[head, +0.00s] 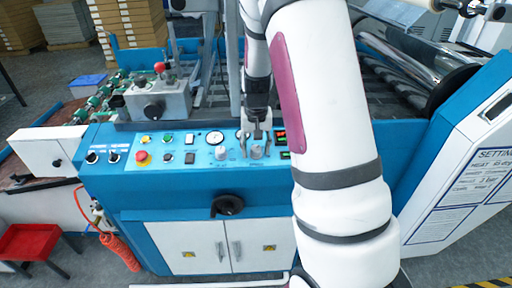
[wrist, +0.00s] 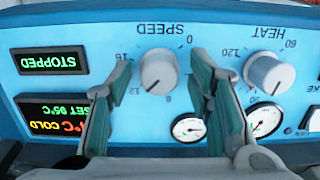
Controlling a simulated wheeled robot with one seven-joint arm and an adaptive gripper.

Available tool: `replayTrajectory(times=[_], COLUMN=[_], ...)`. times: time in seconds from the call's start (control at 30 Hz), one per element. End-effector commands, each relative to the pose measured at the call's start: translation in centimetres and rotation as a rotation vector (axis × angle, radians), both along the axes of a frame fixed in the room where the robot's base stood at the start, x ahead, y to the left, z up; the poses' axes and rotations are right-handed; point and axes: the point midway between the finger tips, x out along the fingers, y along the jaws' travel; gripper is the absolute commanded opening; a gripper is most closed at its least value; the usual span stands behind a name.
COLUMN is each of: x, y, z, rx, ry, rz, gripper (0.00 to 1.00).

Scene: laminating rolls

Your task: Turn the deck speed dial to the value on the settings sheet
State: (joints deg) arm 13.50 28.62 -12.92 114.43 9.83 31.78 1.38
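The speed dial (wrist: 158,68) is a pale round knob under the upside-down word SPEED in the wrist view, its scale showing 0, 8, 12 and 16. In the head view my gripper (head: 256,150) points down over the same dial. The settings sheet (head: 465,190) is on the white panel at right, cut off; its speed value is not readable.
The heat dial (wrist: 268,72) stands close beside my right finger in the wrist view. Displays read STOPPED (wrist: 50,60) and COLD (wrist: 55,114). Gauges (wrist: 188,127) sit near the fingers. A red button (head: 142,157) is on the left of the blue panel.

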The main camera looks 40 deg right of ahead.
Motion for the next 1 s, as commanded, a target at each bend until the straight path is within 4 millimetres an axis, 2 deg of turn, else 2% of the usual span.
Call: replayTrajectory(times=[0.2, 0.33, 0.8, 1.0], x=[0.0, 0.0, -0.8, -1.0], y=[0.0, 0.0, 0.5, 0.7], z=[0.1, 1.1, 9.8, 11.6], rx=[0.0, -0.002, -0.002, -0.001], ry=[0.0, -0.002, -0.004, -0.001], rz=[0.0, 0.0, 0.001, 0.0], gripper=[0.47, 0.47, 0.47, 0.47])
